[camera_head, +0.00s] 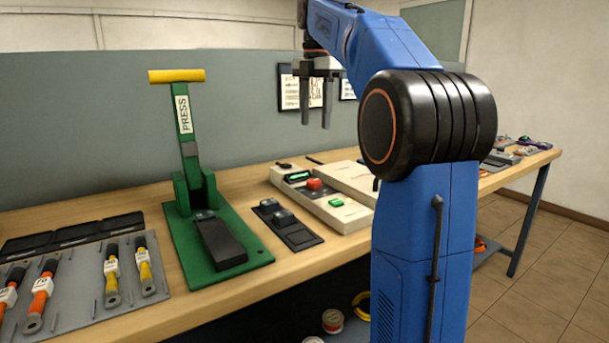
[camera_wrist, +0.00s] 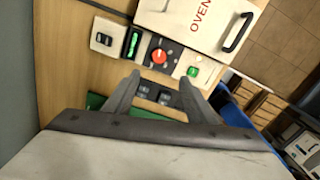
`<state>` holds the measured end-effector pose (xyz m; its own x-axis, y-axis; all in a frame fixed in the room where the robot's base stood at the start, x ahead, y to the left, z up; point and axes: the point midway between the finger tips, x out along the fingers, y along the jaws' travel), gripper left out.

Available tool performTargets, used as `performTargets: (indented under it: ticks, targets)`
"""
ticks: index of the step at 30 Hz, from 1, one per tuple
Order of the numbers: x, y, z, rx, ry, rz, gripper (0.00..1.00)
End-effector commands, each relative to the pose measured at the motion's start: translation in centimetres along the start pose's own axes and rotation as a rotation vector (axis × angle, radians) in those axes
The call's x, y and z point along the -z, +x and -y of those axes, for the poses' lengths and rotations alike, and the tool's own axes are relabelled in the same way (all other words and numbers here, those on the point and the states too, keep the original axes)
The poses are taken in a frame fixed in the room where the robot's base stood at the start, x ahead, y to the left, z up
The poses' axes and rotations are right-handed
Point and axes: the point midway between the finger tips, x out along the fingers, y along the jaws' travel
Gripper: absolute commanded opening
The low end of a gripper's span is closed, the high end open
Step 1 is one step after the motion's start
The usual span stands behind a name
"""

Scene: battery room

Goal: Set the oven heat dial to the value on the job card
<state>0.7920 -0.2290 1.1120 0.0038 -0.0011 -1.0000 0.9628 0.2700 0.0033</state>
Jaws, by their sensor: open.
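The oven (camera_head: 350,178) is a pale box on the bench; the wrist view shows its lid marked OVEN (camera_wrist: 200,18) and a dark handle. In front of it is a control strip with a red dial (camera_head: 314,183), seen from above in the wrist view (camera_wrist: 159,56), a green display (camera_wrist: 133,42) and a green button (camera_wrist: 193,71). The dial's setting is too small to read. My gripper (camera_head: 316,120) is open and empty, high above the bench; its fingers (camera_wrist: 160,82) point towards the strip. Sheets on the wall (camera_head: 300,92) have unreadable print; I cannot tell which is the job card.
A green press (camera_head: 222,235) with a yellow-topped lever stands left of the oven. A dark plate with two blocks (camera_head: 288,225) lies between them. My blue arm hides part of the bench on the right.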

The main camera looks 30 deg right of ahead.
Motion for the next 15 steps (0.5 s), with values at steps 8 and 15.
performTargets:
  ticks: [8, 15]
  targets:
    - [-0.3, 1.5, -0.1, 0.006, -0.024, -0.004, 0.50]
    - [-0.2, 5.6, -0.1, 0.006, -0.023, -0.004, 0.50]
